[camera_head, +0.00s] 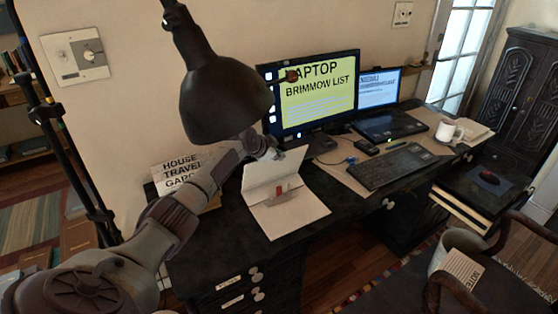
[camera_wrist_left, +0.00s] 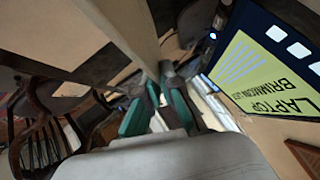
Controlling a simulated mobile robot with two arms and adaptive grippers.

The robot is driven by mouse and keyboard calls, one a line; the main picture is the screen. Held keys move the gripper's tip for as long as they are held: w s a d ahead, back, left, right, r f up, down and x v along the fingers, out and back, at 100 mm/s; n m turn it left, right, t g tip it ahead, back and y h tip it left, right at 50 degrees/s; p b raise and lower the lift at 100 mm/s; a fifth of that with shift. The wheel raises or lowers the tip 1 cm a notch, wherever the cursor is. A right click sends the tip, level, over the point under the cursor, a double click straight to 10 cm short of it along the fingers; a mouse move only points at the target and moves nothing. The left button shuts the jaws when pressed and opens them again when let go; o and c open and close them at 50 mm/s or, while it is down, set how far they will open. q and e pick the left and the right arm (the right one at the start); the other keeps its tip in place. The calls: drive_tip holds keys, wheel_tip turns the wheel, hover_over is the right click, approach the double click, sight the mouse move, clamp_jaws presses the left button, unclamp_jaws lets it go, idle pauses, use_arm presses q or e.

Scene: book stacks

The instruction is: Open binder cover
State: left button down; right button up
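The binder (camera_head: 287,215) lies on the dark desk with its pale cover (camera_head: 272,177) raised and tilted back from the base. A small red mark and a metal clip (camera_head: 282,193) show inside it. My left gripper (camera_head: 268,151) is at the top edge of the raised cover, on its far side, partly hidden by the cover and lamp. In the left wrist view, its teal-padded fingers (camera_wrist_left: 159,84) have a gap between them, and a pale panel (camera_wrist_left: 125,30), likely the cover, comes down close to the tips. Whether they touch it cannot be told. My right gripper is not in view.
A black desk lamp (camera_head: 222,100) hangs over the left of the desk. A monitor (camera_head: 318,92) stands behind the binder, with a laptop (camera_head: 390,126) and keyboard (camera_head: 390,166) to the right. A lettered box (camera_head: 180,173) stands at left. A chair (camera_head: 455,285) is at front right.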

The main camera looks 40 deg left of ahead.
use_arm(q)
drive_tip(key=shift+s+f, duration=0.15)
drive_tip(key=shift+f, duration=0.1)
idle(0.9)
drive_tip(key=c, duration=1.4)
unclamp_jaws()
drive_tip(key=shift+a, duration=0.1)
drive_tip(key=shift+o, duration=0.2)
drive_tip(key=shift+r, duration=0.3)
drive_tip(key=v, duration=1.1)
drive_tip(key=shift+s, duration=0.35)
